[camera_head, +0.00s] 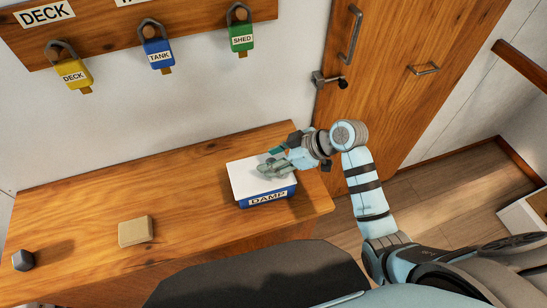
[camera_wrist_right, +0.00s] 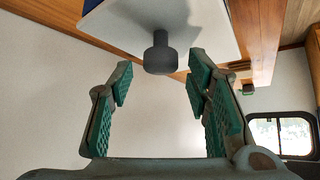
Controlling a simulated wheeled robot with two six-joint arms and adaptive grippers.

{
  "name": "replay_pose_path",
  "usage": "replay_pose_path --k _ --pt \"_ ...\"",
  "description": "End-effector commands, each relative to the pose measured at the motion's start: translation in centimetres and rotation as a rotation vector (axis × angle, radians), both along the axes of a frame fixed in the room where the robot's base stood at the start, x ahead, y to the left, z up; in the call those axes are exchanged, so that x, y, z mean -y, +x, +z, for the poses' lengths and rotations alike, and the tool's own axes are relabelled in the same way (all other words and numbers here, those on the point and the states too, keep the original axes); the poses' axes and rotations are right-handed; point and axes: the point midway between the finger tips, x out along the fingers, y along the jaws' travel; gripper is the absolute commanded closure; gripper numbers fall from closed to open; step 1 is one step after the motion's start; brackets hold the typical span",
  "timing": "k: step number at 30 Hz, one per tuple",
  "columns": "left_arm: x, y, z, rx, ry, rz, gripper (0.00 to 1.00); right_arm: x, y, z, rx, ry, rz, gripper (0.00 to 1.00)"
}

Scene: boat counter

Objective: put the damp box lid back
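The damp box (camera_head: 267,199) is blue with a "DAMP" label and stands near the right end of the wooden counter. Its white lid (camera_head: 243,180) covers the top and looks seated, though I cannot tell if it is fully down. My right gripper (camera_head: 268,169) is low over the lid and hides its middle. In the right wrist view, the white lid (camera_wrist_right: 205,22) has a dark round knob (camera_wrist_right: 160,55). The open fingers of my right gripper (camera_wrist_right: 160,86) stand on either side of the knob's end, with gaps on both sides. My left gripper is not in view.
A tan block (camera_head: 135,231) and a dark faceted object (camera_head: 23,260) lie on the counter (camera_head: 85,205) to the left. Yellow (camera_head: 73,73), blue (camera_head: 157,54) and green (camera_head: 241,38) padlocks hang on the wall. A wooden door (camera_head: 400,100) stands behind on the right.

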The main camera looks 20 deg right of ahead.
Motion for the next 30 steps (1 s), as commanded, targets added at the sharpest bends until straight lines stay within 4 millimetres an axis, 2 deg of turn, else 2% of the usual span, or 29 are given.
replay_pose_path --k 4,7,11,15,21,30 --pt "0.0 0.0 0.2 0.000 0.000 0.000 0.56 0.0 0.0 0.4 0.001 0.000 0.001 0.56" --pt "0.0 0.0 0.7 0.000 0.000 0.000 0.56 0.1 0.0 1.6 0.002 -0.001 0.001 0.56" --pt "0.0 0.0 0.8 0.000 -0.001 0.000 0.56 2.1 -1.2 3.6 0.003 -0.007 0.001 0.56" --pt "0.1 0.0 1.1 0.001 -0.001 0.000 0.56 4.7 -2.8 6.5 0.003 -0.009 -0.001 0.56" --pt "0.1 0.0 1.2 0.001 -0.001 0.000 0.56 7.0 -4.3 9.2 0.002 -0.005 0.000 0.56" --pt "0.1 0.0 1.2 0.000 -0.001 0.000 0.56 7.2 -4.6 9.6 -0.001 0.000 0.001 0.56"
